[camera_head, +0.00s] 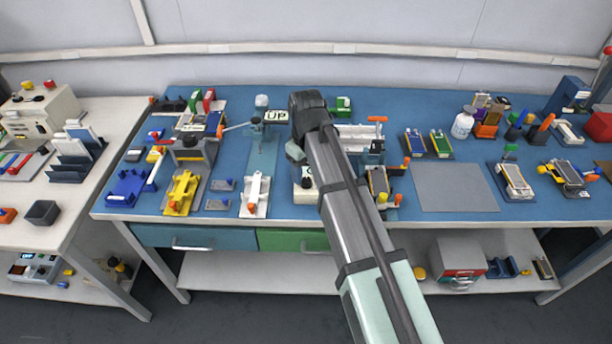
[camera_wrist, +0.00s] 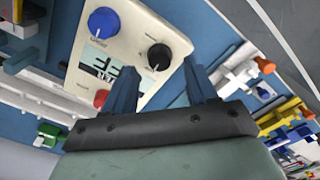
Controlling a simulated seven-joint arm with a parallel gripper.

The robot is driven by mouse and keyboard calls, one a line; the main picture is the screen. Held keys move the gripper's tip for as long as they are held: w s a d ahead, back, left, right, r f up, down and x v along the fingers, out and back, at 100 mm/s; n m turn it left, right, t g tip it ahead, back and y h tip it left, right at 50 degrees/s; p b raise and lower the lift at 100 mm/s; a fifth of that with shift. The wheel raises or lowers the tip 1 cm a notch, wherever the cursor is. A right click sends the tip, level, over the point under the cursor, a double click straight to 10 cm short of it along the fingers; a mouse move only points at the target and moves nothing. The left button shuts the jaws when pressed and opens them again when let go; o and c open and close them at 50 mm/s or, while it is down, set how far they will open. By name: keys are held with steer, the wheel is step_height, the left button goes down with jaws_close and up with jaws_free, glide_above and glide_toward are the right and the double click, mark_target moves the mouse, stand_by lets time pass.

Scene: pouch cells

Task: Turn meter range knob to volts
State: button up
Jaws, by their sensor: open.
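The meter is a cream box (camera_wrist: 142,33) in the wrist view, seen at a slant. It carries a blue knob (camera_wrist: 103,22), a black knob (camera_wrist: 158,57), a red knob (camera_wrist: 100,98) and a display (camera_wrist: 103,69) whose text I cannot read surely. I cannot tell from labels which knob sets the range. My gripper (camera_wrist: 160,84) is open and empty, its dark blue fingers over the meter's near edge. The black knob lies just beyond the gap between the fingertips, apparently untouched. In the head view my arm hides most of the meter (camera_head: 304,196) and my gripper (camera_head: 294,152) is partly hidden.
A white fixture (camera_head: 255,194) and a yellow one (camera_head: 181,192) stand left of the meter. A battery holder with orange knobs (camera_head: 379,184) stands close on its right. A bare grey mat (camera_head: 455,188) lies farther right. An UP sign (camera_head: 276,116) stands behind.

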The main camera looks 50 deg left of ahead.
mark_target(306, 182)
steer(key=shift+f, duration=1.4)
steer(key=c, duration=1.1)
